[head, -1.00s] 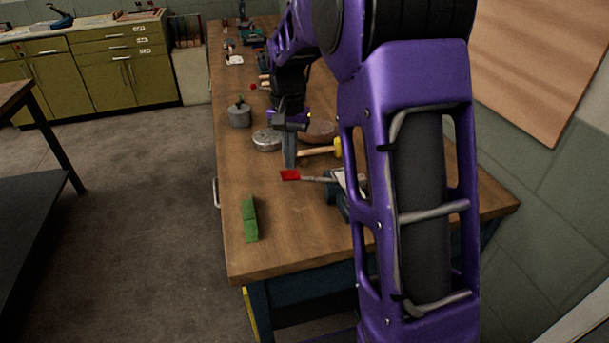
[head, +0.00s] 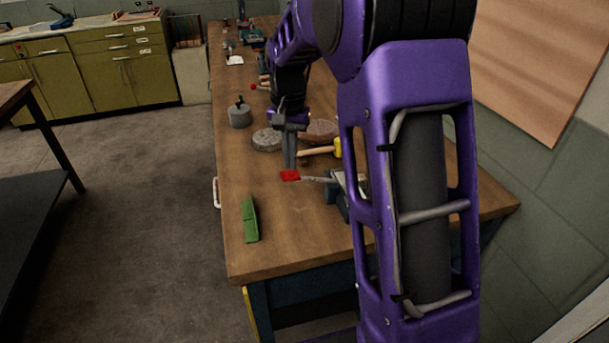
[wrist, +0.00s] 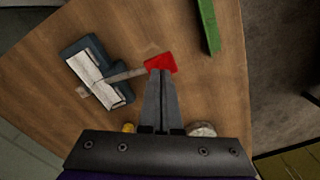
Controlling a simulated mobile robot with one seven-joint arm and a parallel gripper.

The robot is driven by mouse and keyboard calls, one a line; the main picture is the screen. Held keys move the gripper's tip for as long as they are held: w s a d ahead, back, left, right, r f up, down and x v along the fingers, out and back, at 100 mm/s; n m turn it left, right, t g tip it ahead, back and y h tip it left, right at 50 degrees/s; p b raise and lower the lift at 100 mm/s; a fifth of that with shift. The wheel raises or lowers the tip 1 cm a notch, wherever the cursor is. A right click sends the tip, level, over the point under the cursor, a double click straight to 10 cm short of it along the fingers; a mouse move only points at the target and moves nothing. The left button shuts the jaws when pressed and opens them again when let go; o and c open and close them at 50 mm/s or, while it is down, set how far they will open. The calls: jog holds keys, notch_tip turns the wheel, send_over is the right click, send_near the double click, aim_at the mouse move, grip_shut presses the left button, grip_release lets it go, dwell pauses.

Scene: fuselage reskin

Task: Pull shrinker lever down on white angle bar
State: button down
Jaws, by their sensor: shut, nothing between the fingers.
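The shrinker (wrist: 108,90) is a dark blue-grey tool with a white bar (wrist: 92,70) on it; in the head view it is partly hidden behind my arm. Its grey lever (head: 318,179) ends in a red handle (head: 290,175), which also shows in the wrist view (wrist: 160,63). My gripper (head: 290,165) points down with its fingers together and empty. In the wrist view the fingertips (wrist: 161,72) overlap the near edge of the red handle. I cannot tell whether they touch it.
A green block (head: 250,219) lies near the bench's left edge. A grey round disc (head: 267,140), a brown round piece (head: 318,131), a yellow-headed mallet (head: 322,150) and a grey pot (head: 240,115) stand behind the lever. The front left of the wooden bench (head: 290,245) is clear.

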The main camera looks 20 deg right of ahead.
aim_at(292, 174)
dwell(0.3)
jog(key=shift+f+b, duration=1.95)
jog(key=shift+f, duration=1.45)
jog(key=shift+d, duration=0.1)
jog(key=shift+r, duration=0.15)
notch_tip(292, 174, up, 9)
jog(key=p, duration=0.7)
jog(key=shift+f, duration=0.2)
jog(key=shift+r+p, duration=0.45)
jog(key=shift+r, duration=0.7)
